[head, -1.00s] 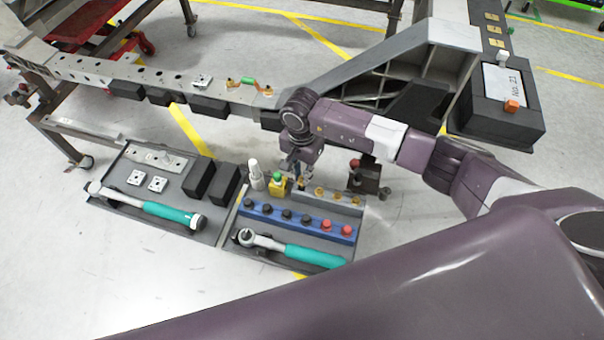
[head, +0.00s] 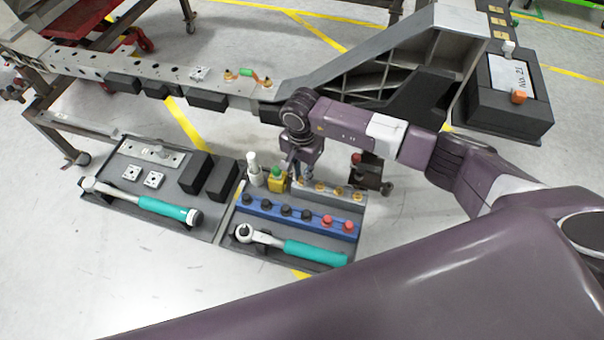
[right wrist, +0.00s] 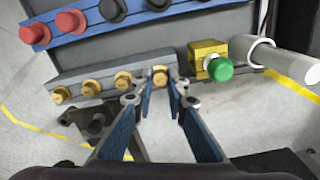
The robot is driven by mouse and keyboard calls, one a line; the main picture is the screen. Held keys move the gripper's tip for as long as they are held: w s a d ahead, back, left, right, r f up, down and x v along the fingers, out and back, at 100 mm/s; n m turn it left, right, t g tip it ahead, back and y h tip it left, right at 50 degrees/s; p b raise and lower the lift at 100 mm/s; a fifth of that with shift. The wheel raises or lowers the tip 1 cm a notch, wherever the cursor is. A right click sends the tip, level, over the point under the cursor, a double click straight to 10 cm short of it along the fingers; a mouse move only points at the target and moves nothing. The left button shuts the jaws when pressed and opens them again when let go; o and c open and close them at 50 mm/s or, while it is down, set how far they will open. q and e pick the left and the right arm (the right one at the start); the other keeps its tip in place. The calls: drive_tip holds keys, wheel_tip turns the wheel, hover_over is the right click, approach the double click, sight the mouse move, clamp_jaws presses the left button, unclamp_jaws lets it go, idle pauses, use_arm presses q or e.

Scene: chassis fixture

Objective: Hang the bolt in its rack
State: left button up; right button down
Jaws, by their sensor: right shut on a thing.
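The rack is a grey strip (right wrist: 75,80) with several gold-headed bolts in a row; in the head view the rack (head: 347,203) lies behind the blue rail. My right gripper (right wrist: 160,84) is shut on a gold bolt (right wrist: 160,72) at the end of the rack nearest the yellow block. This bolt is in line with the others, its head at about their height. In the head view my right gripper (head: 300,176) points down at the rack's left end, and the fingers largely hide the bolt. Whether it rests fully in its slot I cannot tell. My left gripper is out of view.
A yellow block with a green cap (right wrist: 215,62) and a white bottle (right wrist: 262,55) stand close beside the gripper. A blue rail (head: 290,213) with black and red knobs and a teal-handled ratchet (head: 300,250) lie in front. A dark fixture (head: 368,172) stands behind the rack.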

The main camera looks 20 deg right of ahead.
drive_tip(key=shift+f, duration=0.3)
drive_tip(key=c, duration=1.8)
unclamp_jaws()
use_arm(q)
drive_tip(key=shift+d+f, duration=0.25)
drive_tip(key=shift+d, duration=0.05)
use_arm(e)
drive_tip(key=shift+r, duration=0.1)
wheel_tip(320, 180, up, 3)
drive_tip(key=shift+r+p, duration=0.15)
drive_tip(key=shift+p, duration=0.95)
wheel_tip(320, 180, up, 5)
drive_tip(key=p, duration=0.3)
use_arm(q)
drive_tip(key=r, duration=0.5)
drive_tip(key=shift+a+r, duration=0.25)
use_arm(e)
drive_tip(key=shift+r, duration=0.3)
